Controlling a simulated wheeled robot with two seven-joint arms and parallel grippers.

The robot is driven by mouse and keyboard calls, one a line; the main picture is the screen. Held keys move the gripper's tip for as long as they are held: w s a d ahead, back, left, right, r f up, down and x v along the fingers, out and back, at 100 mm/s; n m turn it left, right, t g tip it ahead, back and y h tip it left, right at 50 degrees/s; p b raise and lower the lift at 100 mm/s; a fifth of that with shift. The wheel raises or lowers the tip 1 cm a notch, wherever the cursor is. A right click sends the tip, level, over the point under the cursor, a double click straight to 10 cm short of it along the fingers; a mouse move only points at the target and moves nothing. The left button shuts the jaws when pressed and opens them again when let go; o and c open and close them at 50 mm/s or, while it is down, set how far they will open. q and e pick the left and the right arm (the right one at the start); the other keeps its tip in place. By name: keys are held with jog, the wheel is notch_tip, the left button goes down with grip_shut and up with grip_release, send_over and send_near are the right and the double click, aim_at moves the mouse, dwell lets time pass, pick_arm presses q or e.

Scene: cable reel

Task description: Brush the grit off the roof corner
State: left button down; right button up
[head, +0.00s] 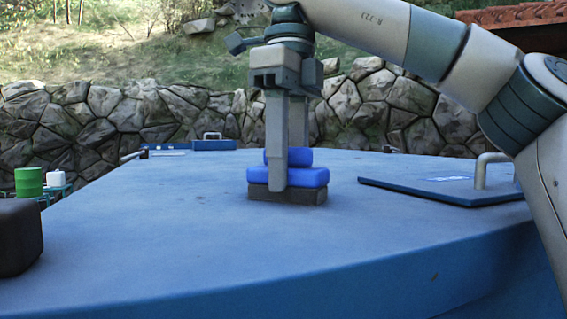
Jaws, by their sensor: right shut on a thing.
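A brush with a blue body (313,177) and a dark grey bottom stands upright on the blue roof surface (200,215), near the middle of the head view. My right gripper (288,183) comes down from above and is shut on the brush's upper blue part. One finger hides part of the brush. The brush's dark underside appears to touch the roof. I cannot make out any distinct grit on the surface; only a small dark speck shows near the front edge. My left gripper is not in view.
A blue hatch lid (415,192) with a grey handle (490,170) lies to the right. A dark block (20,238) is at the left edge. A green cylinder (29,182) and white container (55,178) stand beyond the left side. A stone wall (110,118) runs behind.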

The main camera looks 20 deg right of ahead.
jog(key=shift+s+d, duration=0.1)
jog(key=shift+s, duration=1.05)
jog(key=shift+s+f, duration=0.15)
jog(key=shift+s, duration=0.7)
jog(key=shift+s+f, duration=0.1)
jog(key=shift+s, duration=0.7)
jog(key=shift+s, duration=0.1)
jog(key=shift+s+r, duration=0.2)
jog(key=shift+s, duration=1.5)
